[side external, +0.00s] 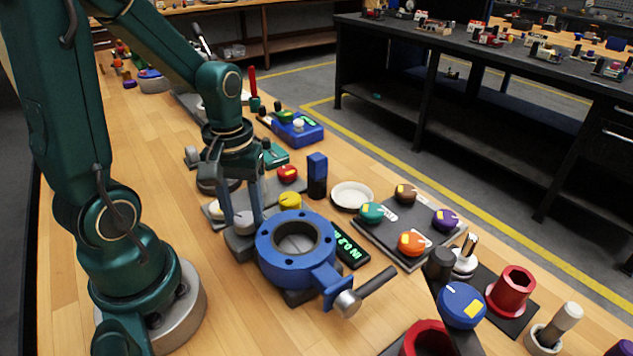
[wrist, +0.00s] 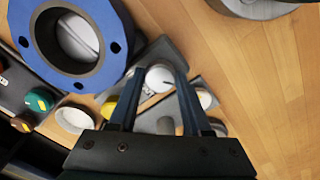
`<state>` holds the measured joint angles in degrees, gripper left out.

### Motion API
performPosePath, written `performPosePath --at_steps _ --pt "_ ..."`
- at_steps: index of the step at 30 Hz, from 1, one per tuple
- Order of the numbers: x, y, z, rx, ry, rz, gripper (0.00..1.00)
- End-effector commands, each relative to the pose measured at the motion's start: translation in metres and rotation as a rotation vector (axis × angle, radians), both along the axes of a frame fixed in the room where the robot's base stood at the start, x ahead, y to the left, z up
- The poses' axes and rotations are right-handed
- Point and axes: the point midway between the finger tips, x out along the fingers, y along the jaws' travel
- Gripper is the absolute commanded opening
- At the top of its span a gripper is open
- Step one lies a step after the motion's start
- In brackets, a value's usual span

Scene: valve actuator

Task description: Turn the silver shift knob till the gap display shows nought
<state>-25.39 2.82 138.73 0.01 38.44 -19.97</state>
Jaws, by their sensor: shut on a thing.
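The silver shift knob (side external: 243,224) sits on a dark grey block against the left side of the blue valve ring (side external: 268,262). My gripper (side external: 245,212) points down with its two fingers on either side of the knob, shut on it. In the wrist view the pale round knob (wrist: 160,78) shows between my fingertips (wrist: 158,74), with a dark line on its face. The gap display (side external: 352,247) lies behind the ring, with green characters reading about "IN 0.2"; the end of the reading is hard to make out.
A yellow knob (side external: 290,201) stands close behind my gripper. A blue and black block (side external: 317,175) and a white dish (side external: 352,195) stand farther back. A dark plate (side external: 380,236) with several coloured knobs is right. The valve's lever (side external: 362,291) sticks out front right.

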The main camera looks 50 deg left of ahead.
Motion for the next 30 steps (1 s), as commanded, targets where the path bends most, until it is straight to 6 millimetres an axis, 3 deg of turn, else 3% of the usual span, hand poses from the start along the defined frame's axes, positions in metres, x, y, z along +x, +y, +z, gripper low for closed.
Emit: performPosePath --at_steps 30 --pt "-0.0006 0.0014 0.0005 -0.001 0.000 -0.914 0.00"
